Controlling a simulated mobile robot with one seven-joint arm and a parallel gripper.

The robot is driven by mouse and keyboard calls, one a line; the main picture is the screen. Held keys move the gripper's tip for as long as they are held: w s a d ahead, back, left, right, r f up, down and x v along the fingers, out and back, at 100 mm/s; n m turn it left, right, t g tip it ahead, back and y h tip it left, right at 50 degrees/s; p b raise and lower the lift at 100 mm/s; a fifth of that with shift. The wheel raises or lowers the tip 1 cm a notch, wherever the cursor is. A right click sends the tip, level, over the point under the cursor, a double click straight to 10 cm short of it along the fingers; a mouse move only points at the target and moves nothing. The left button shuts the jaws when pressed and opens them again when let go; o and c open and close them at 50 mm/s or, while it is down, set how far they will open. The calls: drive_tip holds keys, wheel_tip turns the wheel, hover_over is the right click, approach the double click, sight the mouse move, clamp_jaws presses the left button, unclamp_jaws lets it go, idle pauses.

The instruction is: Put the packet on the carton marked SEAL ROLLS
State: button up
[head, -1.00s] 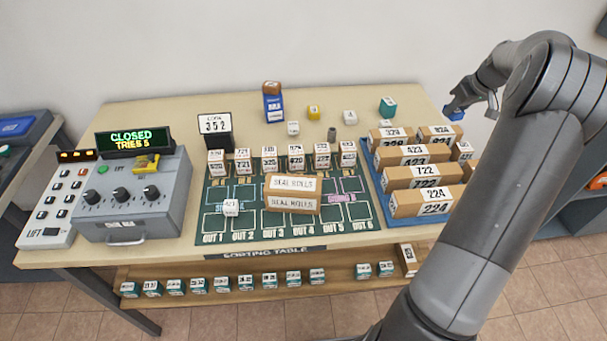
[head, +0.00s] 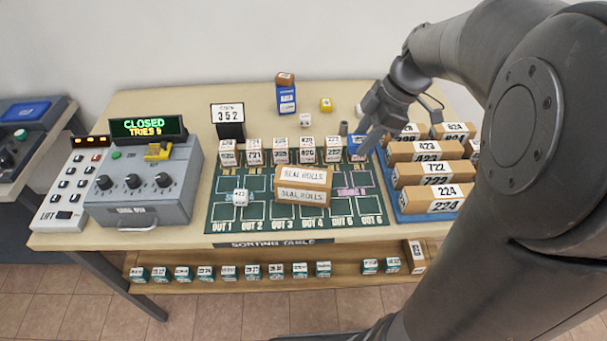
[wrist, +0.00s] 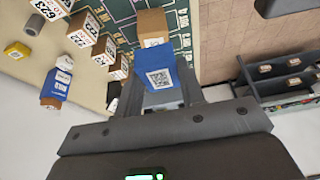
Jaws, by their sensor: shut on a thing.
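The carton marked SEAL ROLLS (head: 302,196) is a brown box lying on the green sorting mat, with white labels on its top and front. My gripper (head: 362,148) is shut on a small blue packet (head: 355,142), up and to the right of the carton and apart from it in the head view. The packet also shows between my fingers in the wrist view (wrist: 157,75), with a square black-and-white code on its face. A brown box, seemingly the carton (wrist: 153,24), shows just beyond it there.
Numbered blocks (head: 280,148) stand in a row behind the carton. A blue tray (head: 401,214) of brown boxes is at right. A blue-and-brown carton (head: 286,98) stands at the back.

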hover_over(300, 176)
drive_tip(key=d, duration=0.2)
drive_tip(key=f, duration=0.7)
drive_tip(key=shift+a, duration=0.25)
drive_tip(key=shift+f, duration=2.05)
drive_tip(key=shift+f, duration=0.15)
drive_tip(key=o, duration=1)
drive_tip(key=v, duration=1.1)
drive_tip(key=s+d+r+m+t+h, duration=0.2)
drive_tip(key=s+d+m, duration=0.1)
drive_tip(key=s+m, duration=0.5)
drive_tip(key=s+d+r+m+t+h, duration=0.2)
drive_tip(key=s+d+m+t, duration=0.1)
drive_tip(key=s+m, duration=0.6)
drive_tip(key=shift+s+d+r+m+h, duration=0.3)
drive_tip(key=shift+s+d+r, duration=0.1)
drive_tip(key=shift+s+d, duration=0.2)
